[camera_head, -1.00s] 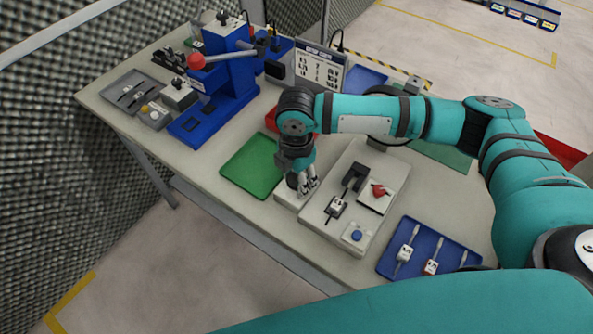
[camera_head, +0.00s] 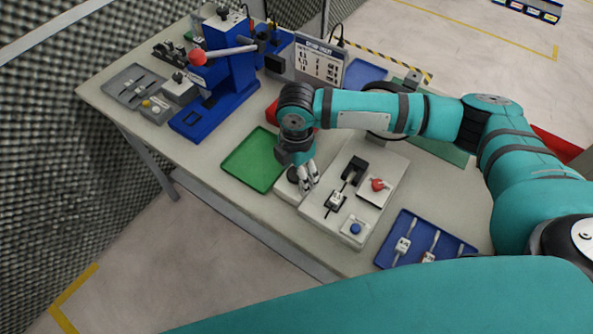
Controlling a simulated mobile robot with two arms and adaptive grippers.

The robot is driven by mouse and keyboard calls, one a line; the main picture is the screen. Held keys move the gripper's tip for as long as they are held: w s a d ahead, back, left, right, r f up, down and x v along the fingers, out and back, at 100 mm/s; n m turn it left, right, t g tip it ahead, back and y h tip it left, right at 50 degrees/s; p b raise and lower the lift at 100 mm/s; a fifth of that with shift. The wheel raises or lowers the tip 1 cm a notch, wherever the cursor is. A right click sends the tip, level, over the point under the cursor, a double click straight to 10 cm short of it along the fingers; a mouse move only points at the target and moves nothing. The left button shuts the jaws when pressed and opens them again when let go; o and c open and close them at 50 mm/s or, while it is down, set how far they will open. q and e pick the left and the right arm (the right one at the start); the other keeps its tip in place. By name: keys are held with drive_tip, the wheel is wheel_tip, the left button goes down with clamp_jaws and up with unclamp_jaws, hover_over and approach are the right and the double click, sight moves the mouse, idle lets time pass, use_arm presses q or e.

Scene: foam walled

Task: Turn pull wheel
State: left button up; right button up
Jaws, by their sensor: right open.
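A dark wheel-like ring (camera_head: 381,136) stands on the table behind my right forearm. The arm hides most of it, and only parts show above and below the arm. My right gripper (camera_head: 309,183) points down with open fingers, to the left of the wheel. It is low over the left end of a pale fixture (camera_head: 322,222), beside a dark round part. I cannot tell whether the fingers touch it. The fixture carries a black clamp, a red knob (camera_head: 377,185) and a blue button (camera_head: 355,229). My left gripper is not in view.
A green tray (camera_head: 254,158) lies left of the gripper. A blue tray (camera_head: 384,256) with several cable-like parts is at the front right. A blue press (camera_head: 230,78) with a red-knobbed lever and a printed sign (camera_head: 320,64) stand at the back.

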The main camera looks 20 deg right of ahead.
wheel_tip(320, 180, up, 12)
idle(0.4)
drive_tip(key=shift+f, duration=0.15)
